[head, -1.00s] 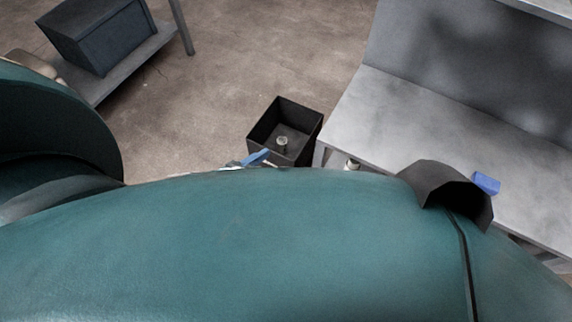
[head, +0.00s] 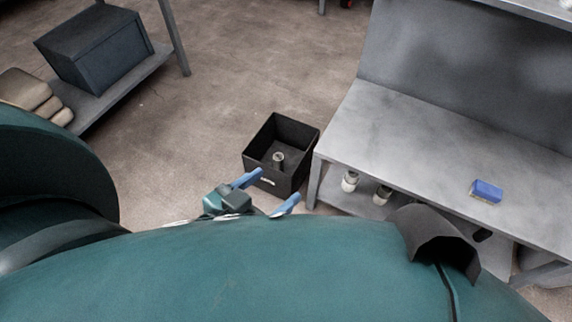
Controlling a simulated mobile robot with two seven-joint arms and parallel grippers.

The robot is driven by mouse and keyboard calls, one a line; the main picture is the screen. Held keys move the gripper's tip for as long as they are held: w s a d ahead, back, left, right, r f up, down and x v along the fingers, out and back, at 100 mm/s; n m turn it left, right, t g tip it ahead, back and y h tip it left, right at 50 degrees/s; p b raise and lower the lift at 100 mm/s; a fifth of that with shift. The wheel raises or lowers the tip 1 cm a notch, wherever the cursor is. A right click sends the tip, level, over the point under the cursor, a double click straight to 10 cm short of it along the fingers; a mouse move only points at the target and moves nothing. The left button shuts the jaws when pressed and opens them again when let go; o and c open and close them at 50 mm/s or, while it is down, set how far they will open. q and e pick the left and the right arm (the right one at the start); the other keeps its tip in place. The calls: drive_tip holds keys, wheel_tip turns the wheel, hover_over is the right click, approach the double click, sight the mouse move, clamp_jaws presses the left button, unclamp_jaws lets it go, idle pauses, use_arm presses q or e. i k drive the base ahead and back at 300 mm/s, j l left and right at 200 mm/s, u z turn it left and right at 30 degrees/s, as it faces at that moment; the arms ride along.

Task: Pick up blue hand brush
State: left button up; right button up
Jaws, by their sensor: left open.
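The blue hand brush (head: 487,190) is a small blue block with a paler lower edge. It lies on the grey metal workbench (head: 400,125), near its front edge at the right of the view. My left gripper (head: 277,185) shows beyond my teal arm near the middle, with its two blue fingers spread apart and nothing between them. It is well to the left of the brush, off the bench and near the black bin. My right gripper is not in view.
An open black bin (head: 282,178) with a small cylinder (head: 278,159) inside stands on the floor left of the bench. Jars (head: 350,181) sit on the bench's lower shelf. A dark box (head: 95,48) rests on a low shelf at upper left. The floor between is clear.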

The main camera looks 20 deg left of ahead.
sight(491, 194)
drive_tip(key=z, duration=3.65)
drive_tip(key=u, duration=2.55)
drive_tip(key=i+j+u, duration=0.15)
drive_tip(key=i+u, duration=0.2)
